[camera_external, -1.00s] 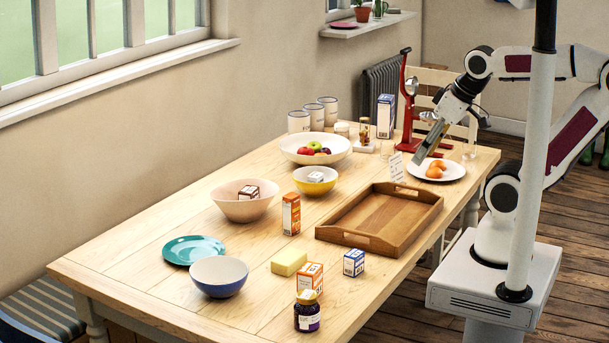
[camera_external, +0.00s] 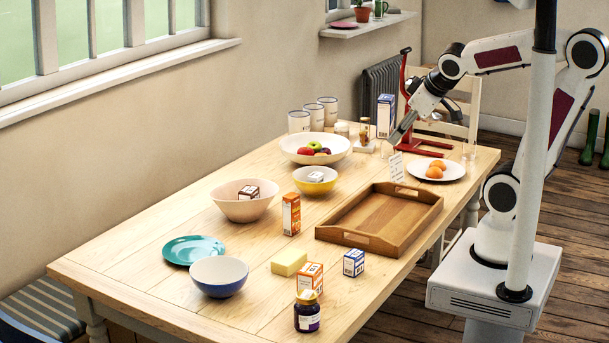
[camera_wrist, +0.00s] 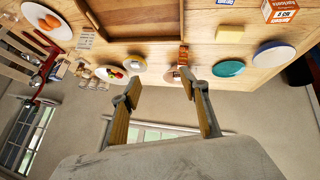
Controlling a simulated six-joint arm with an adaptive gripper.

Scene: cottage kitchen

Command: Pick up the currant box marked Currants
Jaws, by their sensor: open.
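No label reading Currants is legible, so I cannot tell which carton is the currant box. An orange-and-white carton (camera_external: 310,278) stands at the table's near edge, and an orange-and-white carton also shows in the wrist view (camera_wrist: 280,11). A blue-and-white carton (camera_external: 354,262) stands right of it. A tall orange carton (camera_external: 291,214) stands mid-table. Small boxes lie in the pink bowl (camera_external: 248,191) and the yellow bowl (camera_external: 316,176). My gripper (camera_external: 398,133) is above the table's far end, well away from these cartons. Its two fingers (camera_wrist: 159,82) are apart and empty in the wrist view.
A wooden tray (camera_external: 428,213) lies right of centre. A plate (camera_external: 455,173) with orange items, a red stand (camera_external: 404,85) and a tall blue box (camera_external: 386,116) are near my gripper. A dark jar (camera_external: 307,316) stands at the near edge. Bare tabletop shows left of the tray.

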